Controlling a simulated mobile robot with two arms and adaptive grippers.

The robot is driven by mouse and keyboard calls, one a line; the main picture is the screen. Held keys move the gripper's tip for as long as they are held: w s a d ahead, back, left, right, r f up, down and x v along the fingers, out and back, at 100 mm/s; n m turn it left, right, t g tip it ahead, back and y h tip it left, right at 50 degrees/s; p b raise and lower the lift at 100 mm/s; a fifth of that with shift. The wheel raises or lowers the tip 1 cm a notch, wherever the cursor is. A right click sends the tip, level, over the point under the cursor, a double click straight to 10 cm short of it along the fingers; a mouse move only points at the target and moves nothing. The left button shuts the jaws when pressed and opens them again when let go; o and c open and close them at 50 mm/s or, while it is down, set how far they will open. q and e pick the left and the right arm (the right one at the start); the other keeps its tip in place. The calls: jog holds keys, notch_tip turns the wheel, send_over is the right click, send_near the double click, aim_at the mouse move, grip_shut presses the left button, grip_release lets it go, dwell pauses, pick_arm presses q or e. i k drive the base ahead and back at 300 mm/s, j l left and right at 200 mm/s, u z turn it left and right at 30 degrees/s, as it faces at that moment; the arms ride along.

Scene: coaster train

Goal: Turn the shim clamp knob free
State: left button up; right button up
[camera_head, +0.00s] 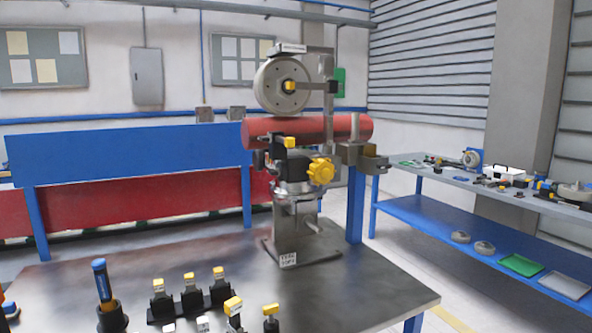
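A yellow lobed knob (321,171) sits on the front right of a dark clamp-like unit (293,168) on the grey machine stand (296,236). It is the only star-shaped knob I can make out, but no readable label confirms it as the shim clamp knob. Whether it is tight or loose cannot be told. A smaller yellow tab (290,142) stands just above and left of it. A red horizontal tube (225,132) runs behind, under a grey wheel (273,88) with a yellow hub. Neither of my grippers shows in the head view, and nothing visible touches the knob.
The stand is on a dark metal table (390,290). Several yellow-topped black pieces (190,297) and a blue-handled tool in a holder (103,290) occupy its front left. The table right of the stand is clear. A blue-framed bench (450,233) with parts stands at right.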

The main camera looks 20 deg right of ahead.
aim_at(380, 165)
jog(key=z, duration=1.3)
